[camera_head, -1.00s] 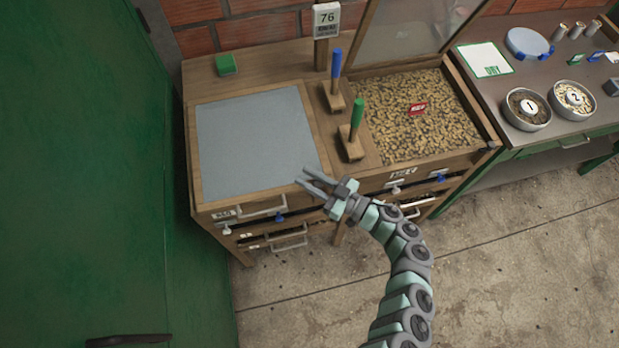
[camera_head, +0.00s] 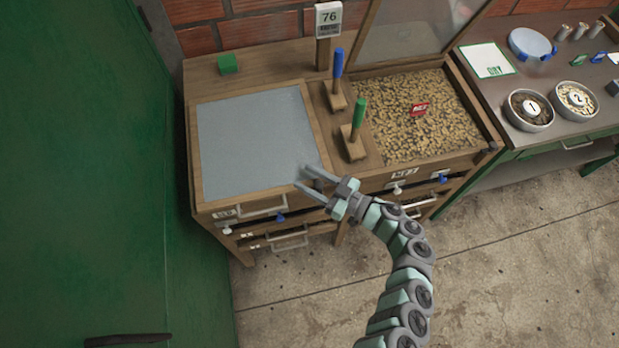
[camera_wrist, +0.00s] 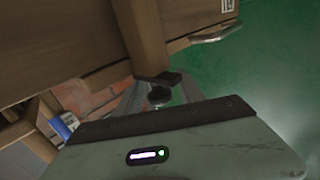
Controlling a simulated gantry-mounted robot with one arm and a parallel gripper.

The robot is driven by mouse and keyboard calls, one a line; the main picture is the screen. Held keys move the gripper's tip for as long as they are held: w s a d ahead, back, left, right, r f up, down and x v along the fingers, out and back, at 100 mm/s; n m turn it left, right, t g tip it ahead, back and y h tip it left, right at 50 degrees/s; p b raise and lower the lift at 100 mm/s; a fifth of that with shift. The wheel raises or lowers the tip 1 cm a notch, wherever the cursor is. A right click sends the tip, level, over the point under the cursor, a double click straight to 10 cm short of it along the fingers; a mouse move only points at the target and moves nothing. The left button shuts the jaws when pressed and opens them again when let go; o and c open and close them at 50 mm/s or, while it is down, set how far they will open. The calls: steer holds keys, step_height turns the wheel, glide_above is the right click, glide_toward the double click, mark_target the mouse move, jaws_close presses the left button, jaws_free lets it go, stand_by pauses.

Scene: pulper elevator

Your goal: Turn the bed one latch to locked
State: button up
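Bed one appears to be the left bed (camera_head: 255,140), covered by a flat grey panel. Its front edge carries a small label (camera_head: 223,213) too small to read surely, a metal handle (camera_head: 262,207), a blue knob (camera_head: 281,217) and a white knob (camera_head: 227,230). I cannot tell which knob is the latch, or its position. My gripper (camera_head: 303,177) is open and empty, its fingers pointing left over the bed's front right corner. In the wrist view, its fingers (camera_wrist: 160,95) are spread below a wooden edge; a dark bar shows between them.
A green lever (camera_head: 357,115) and a blue lever (camera_head: 337,68) stand between the beds. The right bed (camera_head: 410,115) holds beans and a red tag. A green block (camera_head: 228,64) lies behind bed one.

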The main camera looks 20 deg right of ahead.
steer(key=shift+s+d, duration=0.1)
steer(key=shift+s, duration=0.05)
steer(key=v, duration=1)
steer(key=shift+s+d+b, duration=0.2)
steer(key=shift+b, duration=0.15)
